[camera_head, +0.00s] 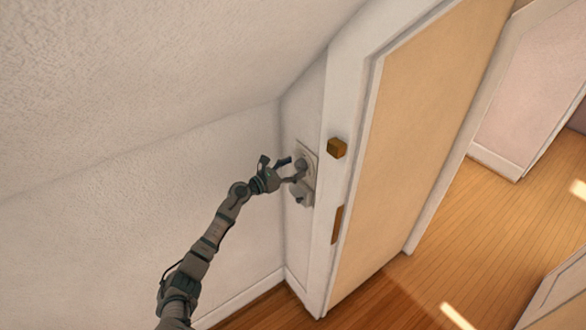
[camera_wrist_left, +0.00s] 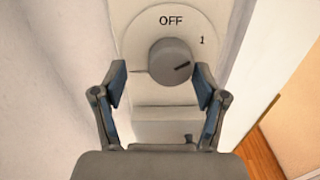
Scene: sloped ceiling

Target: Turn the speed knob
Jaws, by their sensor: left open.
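The speed knob (camera_head: 301,164) is a grey round dial on a pale plate (camera_head: 307,190) on the narrow wall beside the door frame. In the left wrist view the knob (camera_wrist_left: 172,62) sits below the printed word OFF, with a 1 at its upper right. A dark pointer mark on its face points to the right and slightly up. My left gripper (camera_head: 288,170) is open. In the left wrist view its two fingers (camera_wrist_left: 160,82) stand on either side of the knob's lower half; I cannot tell whether they touch it. My right gripper is not in view.
A grey block (camera_wrist_left: 166,124) sticks out below the dial. A door frame with a brass-coloured block (camera_head: 337,148) and a brown plate (camera_head: 337,224) stands just right of the knob. The sloped ceiling (camera_head: 150,80) hangs over the left side. Open wooden floor (camera_head: 450,240) lies at the right.

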